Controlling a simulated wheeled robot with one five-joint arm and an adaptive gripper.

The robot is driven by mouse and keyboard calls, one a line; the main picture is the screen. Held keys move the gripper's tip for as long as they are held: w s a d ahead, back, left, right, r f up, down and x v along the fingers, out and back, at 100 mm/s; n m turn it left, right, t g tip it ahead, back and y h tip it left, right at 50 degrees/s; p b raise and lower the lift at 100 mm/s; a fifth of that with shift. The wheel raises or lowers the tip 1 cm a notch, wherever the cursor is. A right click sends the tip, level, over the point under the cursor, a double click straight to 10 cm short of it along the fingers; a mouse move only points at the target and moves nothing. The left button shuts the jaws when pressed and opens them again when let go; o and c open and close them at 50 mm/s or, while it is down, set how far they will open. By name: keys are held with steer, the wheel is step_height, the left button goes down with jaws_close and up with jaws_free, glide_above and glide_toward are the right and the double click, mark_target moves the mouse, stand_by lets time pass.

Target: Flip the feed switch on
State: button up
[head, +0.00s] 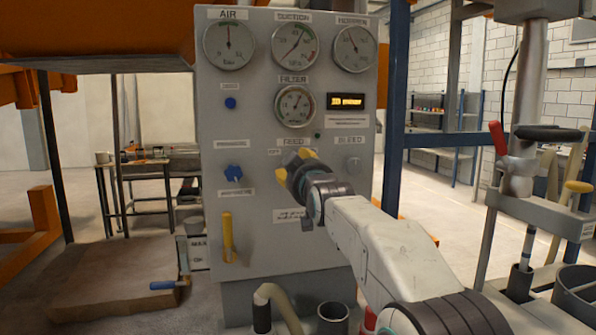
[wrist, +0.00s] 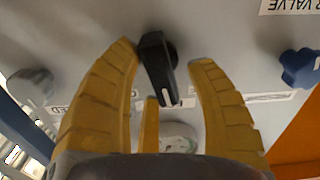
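The feed switch is a black lever knob (wrist: 156,65) on the grey panel. In the wrist view its lever points down and slightly right, with a white mark at the lower end. My gripper (wrist: 165,57) has its yellow fingers apart, one on each side of the knob; the left finger is very close to it, and I cannot tell whether they touch. A further finger shows below, close to the lever. In the head view my gripper (head: 292,166) is at the panel just below the FEED label (head: 293,142) and hides the switch.
A blue knob (head: 233,173) is left of my gripper and a grey bleed knob (head: 353,164) right of it. A yellow lever (head: 228,236) hangs lower left. Gauges and a lit display (head: 345,101) are above.

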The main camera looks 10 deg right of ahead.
steer(key=shift+o, duration=0.4)
steer(key=s, duration=1.2)
stand_by(0.3)
